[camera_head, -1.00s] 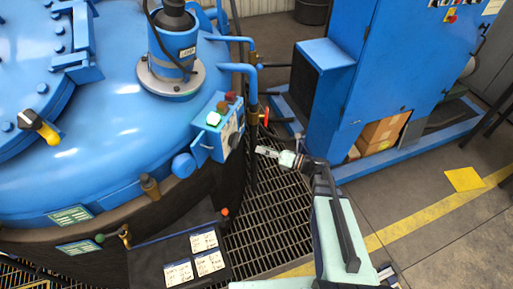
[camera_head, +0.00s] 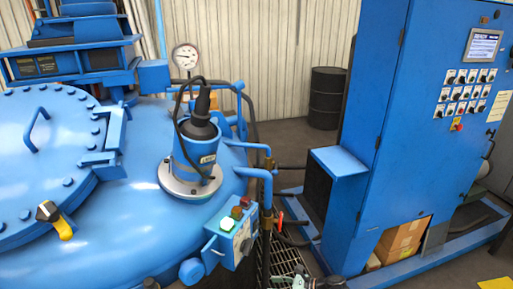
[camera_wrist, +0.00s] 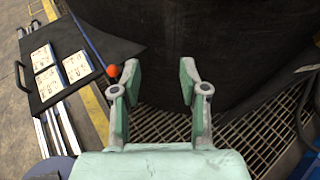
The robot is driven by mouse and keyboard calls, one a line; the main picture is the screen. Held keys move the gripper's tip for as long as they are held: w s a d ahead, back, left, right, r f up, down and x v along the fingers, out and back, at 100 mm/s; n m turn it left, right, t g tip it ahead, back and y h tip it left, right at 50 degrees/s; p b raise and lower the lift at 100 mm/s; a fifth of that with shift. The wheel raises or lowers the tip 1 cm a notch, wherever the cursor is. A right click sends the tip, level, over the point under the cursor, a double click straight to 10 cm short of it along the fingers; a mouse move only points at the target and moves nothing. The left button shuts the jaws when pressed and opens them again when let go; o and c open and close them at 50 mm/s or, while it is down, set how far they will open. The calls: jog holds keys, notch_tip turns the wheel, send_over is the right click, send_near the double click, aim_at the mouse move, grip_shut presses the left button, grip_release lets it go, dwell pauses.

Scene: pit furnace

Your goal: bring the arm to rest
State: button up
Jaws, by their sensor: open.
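My gripper (camera_wrist: 160,88) is open and empty in the wrist view, with its two green-grey fingers apart. It is above the floor grating (camera_wrist: 250,140), in front of the dark lower wall of the furnace (camera_wrist: 200,45). In the head view only a small part of my arm's end shows at the bottom edge, right of the small blue control box (camera_head: 231,236). The rest of the arm is out of that view.
The blue furnace (camera_head: 120,230) fills the left, with a yellow-handled valve (camera_head: 55,219) and a gauge (camera_head: 186,57). A blue control cabinet (camera_head: 400,130) stands at right and a black drum (camera_head: 326,97) behind. A dark panel with white cards (camera_wrist: 55,65) and an orange knob (camera_wrist: 113,71) are near my gripper.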

jog(key=s+d+f+n+g+h+b, duration=0.1)
jog(key=s+d+f+n+g+h, duration=0.2)
jog(key=s+f+n, duration=0.4)
jog(key=s+d+f+n+g+h+b, duration=0.2)
jog(key=s+f+n+h, duration=0.4)
jog(key=s, duration=1.1)
jog(key=s+d+f+n+g+h+b, duration=0.1)
jog(key=s+d+f+n+g+h, duration=0.3)
jog(key=s+f+n, duration=0.5)
jog(key=s+f+g, duration=0.2)
jog(key=s, duration=0.1)
jog(key=shift+s+d+f, duration=0.25)
jog(key=shift+d+f, duration=0.05)
